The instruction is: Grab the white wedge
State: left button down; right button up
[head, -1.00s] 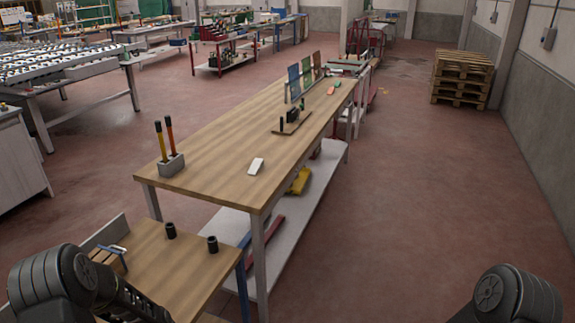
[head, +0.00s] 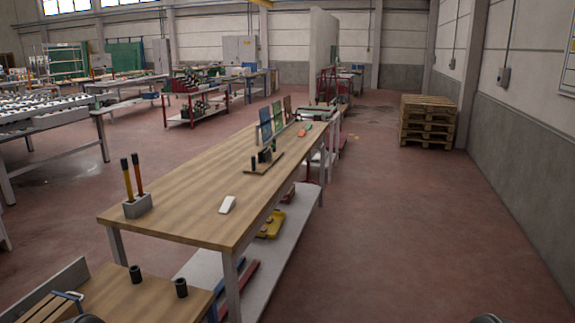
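The white wedge (head: 227,205) lies on the wooden top of the long workbench (head: 180,204), near its front end. Nothing touches it and its upper side is clear. Both my grippers are out of the picture. Only small dark parts of my arms show at the bottom edge, well short of the wedge.
A grey block holder (head: 138,206) with two upright tools stands left of the wedge. Farther back are a small wooden fixture (head: 263,163) and coloured glass panes (head: 266,127). A lower table (head: 150,300) with black cylinders is in front. The floor right of the bench is open.

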aim_at(229, 202)
jog(key=u, duration=1.1)
jog(key=i+l+z, duration=0.1)
jog(key=z, duration=0.65)
jog(key=i+l+z, duration=0.25)
jog(key=i, duration=0.15)
jog(key=i+l+z, duration=0.25)
jog(key=i, duration=0.15)
jog(key=i+l+z, duration=0.1)
jog(key=i+z, duration=0.15)
jog(key=i, duration=0.55)
